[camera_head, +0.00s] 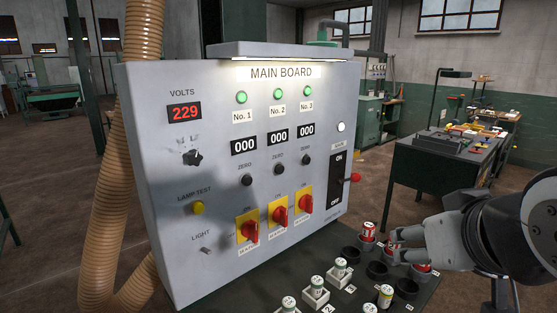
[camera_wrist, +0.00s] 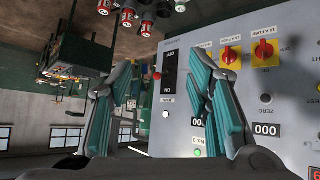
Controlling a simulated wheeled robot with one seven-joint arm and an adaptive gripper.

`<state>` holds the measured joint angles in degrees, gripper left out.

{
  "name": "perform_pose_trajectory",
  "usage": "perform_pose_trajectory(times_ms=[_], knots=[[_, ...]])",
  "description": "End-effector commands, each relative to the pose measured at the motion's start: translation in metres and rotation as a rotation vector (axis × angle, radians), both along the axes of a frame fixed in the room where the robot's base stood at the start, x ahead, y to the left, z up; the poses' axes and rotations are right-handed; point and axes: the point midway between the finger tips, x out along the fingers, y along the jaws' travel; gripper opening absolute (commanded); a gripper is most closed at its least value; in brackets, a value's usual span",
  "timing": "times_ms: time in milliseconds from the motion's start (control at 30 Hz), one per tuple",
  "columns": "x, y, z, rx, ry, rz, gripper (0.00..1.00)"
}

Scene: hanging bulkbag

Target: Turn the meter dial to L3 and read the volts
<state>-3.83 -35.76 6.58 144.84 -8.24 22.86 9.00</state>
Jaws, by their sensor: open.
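The main board (camera_head: 215,250) is a grey panel. Its red volts display (camera_head: 184,112) reads 229. Below it sits the black meter dial (camera_head: 193,157); its small position labels are too blurred to read, so I cannot tell which one it points to. My gripper (camera_head: 398,246) is at the right, near the board's lower right corner and well away from the dial. In the wrist view my gripper (camera_wrist: 162,100) has its two fingers spread, with nothing between them. The wrist view shows the board (camera_wrist: 220,95) upside down; the dial is not seen there.
Red-handled switches (camera_head: 249,231), a yellow lamp-test button (camera_head: 197,208) and a large black ON/OFF switch (camera_head: 336,183) are on the panel. Several fuses in holders (camera_head: 315,292) stand on the ledge below. A dark bench (camera_head: 435,170) stands behind at right.

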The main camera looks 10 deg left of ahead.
Motion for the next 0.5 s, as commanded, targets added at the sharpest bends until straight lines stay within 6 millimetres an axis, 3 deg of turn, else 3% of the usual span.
perform_pose_trajectory(times_ms=[100, 233, 367, 500], knots=[[0.039, 0.046, 0.008, 0.023, -0.162, 0.117, 0.46], [0.062, 0.108, 0.023, 0.095, -0.328, 0.274, 0.46], [0.063, 0.174, 0.036, 0.207, -0.46, 0.45, 0.46], [0.047, 0.229, 0.048, 0.334, -0.548, 0.613, 0.46]])
